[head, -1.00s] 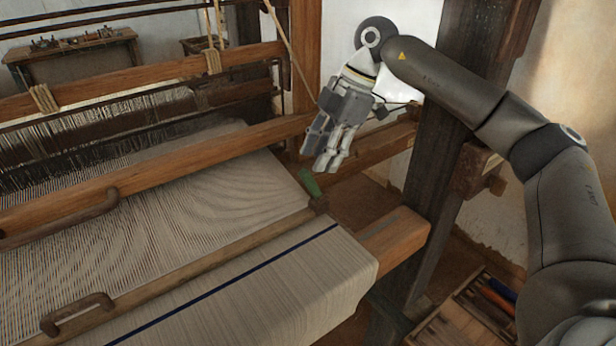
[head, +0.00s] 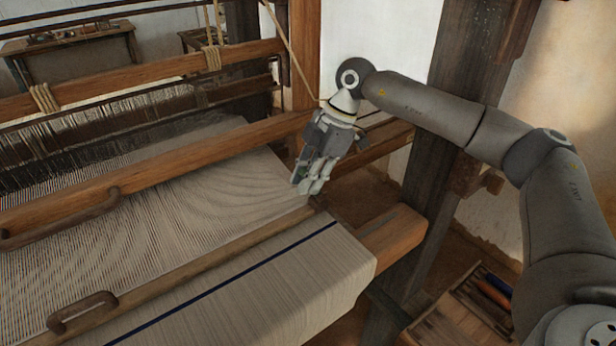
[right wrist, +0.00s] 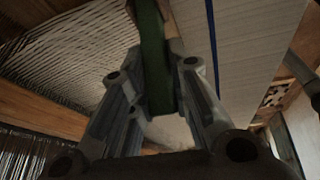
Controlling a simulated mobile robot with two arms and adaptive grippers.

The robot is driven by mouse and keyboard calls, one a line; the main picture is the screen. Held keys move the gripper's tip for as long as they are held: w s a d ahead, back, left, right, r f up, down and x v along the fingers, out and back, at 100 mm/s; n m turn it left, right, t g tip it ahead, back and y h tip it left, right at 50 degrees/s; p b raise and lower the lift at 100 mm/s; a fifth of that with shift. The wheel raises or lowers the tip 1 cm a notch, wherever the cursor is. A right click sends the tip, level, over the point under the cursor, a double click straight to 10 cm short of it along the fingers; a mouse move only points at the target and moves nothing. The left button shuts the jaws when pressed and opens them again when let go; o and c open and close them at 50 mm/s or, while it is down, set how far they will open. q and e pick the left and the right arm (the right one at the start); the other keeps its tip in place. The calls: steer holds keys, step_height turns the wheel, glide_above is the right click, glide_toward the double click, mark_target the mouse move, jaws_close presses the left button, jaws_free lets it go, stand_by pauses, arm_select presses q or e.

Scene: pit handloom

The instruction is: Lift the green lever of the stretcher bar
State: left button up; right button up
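The stretcher bar (head: 220,253) lies across the woven cloth in the head view, a long brown wooden bar. Its green lever is at the bar's right end, mostly hidden behind my right gripper in the head view. My right gripper (head: 307,187) is over that end, pointing down. In the right wrist view the green lever (right wrist: 152,55) stands between the two fingers of the right gripper (right wrist: 153,85). The fingers look open, one on each side of it; whether either touches it I cannot tell. My left gripper is not in view.
A wooden beam (head: 150,172) of the loom crosses just behind the bar. A dark post (head: 425,170) stands right of the gripper. The front beam's end (head: 396,240) juts out below it. A wooden tray (head: 455,318) with tools is at lower right.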

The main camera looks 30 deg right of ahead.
jaws_close()
steer(key=shift+a+f+h, duration=0.25)
steer(key=shift+a+h, duration=0.3)
steer(key=shift+h, duration=0.55)
steer(key=o, duration=0.7)
jaws_free()
steer(key=v, duration=1.2)
steer(key=shift+s, duration=0.25)
